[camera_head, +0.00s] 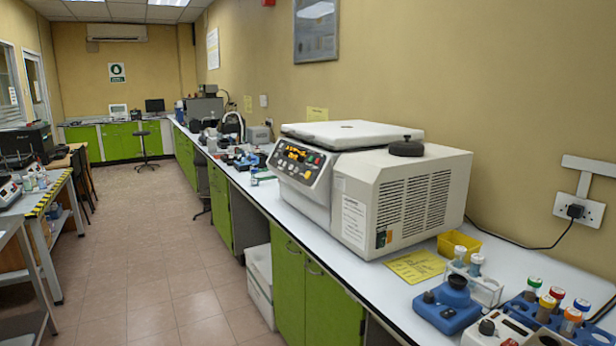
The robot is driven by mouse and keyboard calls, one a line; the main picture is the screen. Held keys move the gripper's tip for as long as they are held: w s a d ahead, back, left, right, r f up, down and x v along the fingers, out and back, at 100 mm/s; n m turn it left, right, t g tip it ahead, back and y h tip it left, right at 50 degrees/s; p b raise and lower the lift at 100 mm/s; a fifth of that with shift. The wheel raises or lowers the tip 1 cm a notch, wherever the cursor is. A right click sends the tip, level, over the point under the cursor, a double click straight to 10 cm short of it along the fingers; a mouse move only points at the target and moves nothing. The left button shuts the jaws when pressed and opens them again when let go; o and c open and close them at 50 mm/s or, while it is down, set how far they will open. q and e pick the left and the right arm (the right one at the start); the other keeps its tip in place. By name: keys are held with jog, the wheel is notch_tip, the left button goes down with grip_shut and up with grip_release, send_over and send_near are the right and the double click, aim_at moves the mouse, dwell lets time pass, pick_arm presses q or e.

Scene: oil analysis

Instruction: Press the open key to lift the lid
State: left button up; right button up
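A white benchtop centrifuge (400,197) stands on the long bench at centre right. Its flat white lid (350,134) lies down on top and looks shut. The control panel (297,162) is on its left-facing front, with an orange display (294,152) and several coloured keys. The keys' labels are too small to read, so I cannot tell which is the open key. A dark round knob-like object (406,148) sits on the housing behind the lid. Neither of my grippers is in view.
The white bench (385,292) carries a yellow tray (459,246), a tube rack (484,289), a blue device (449,303) and several capped tubes at right. Small apparatus stands beyond the centrifuge. Tables line the left.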

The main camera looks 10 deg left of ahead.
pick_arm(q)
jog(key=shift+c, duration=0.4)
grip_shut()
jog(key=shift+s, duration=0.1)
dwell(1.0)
